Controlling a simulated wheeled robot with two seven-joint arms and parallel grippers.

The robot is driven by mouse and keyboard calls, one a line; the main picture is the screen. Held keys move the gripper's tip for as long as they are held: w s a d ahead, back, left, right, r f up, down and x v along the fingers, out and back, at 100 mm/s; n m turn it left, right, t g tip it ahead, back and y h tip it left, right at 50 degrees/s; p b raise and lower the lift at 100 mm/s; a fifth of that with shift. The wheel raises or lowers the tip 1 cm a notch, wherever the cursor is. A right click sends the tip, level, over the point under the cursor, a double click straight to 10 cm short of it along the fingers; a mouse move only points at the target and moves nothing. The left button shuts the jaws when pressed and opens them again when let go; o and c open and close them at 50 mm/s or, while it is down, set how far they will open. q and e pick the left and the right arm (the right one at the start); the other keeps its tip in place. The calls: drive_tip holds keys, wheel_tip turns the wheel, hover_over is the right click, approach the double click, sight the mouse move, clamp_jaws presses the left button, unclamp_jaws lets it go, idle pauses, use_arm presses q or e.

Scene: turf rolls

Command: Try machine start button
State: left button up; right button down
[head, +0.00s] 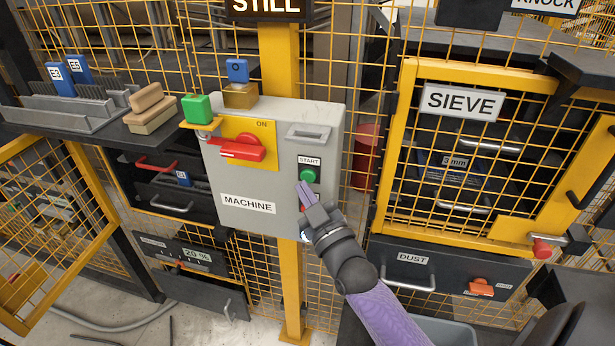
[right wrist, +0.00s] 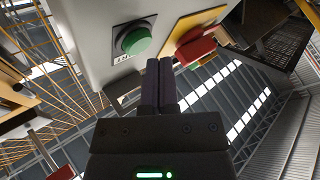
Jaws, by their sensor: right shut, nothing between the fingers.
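The grey machine box (head: 225,180) hangs on a yellow post and carries a MACHINE label. The green START button (head: 308,175) is on the right of its front, under a START label. It also shows in the right wrist view (right wrist: 138,40), upper left of the fingertips. My right gripper (head: 304,190) is shut and empty, its fingertips just below the button in the head view. The right wrist view shows its fingers (right wrist: 160,68) together; I cannot tell whether they touch the box. The red rotary switch (head: 243,148) sits on a yellow plate, its ON mark at upper right.
A brass padlock (head: 240,95) with a blue tag and a green block (head: 197,107) are at the box's top left. The yellow mesh SIEVE door (head: 462,160) is at right, above the DUST drawer (head: 425,262). A dark shelf with a brush (head: 150,105) is at left.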

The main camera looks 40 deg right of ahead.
drive_tip(key=shift+w+d, duration=0.1)
drive_tip(key=shift+w+d, duration=0.2)
drive_tip(key=shift+d, duration=0.05)
drive_tip(key=shift+w+d, duration=0.25)
drive_tip(key=shift+d, duration=0.05)
idle(0.8)
drive_tip(key=shift+a, duration=0.1)
drive_tip(key=shift+s+a+p, duration=0.45)
drive_tip(key=shift+s+a, duration=0.1)
idle(0.3)
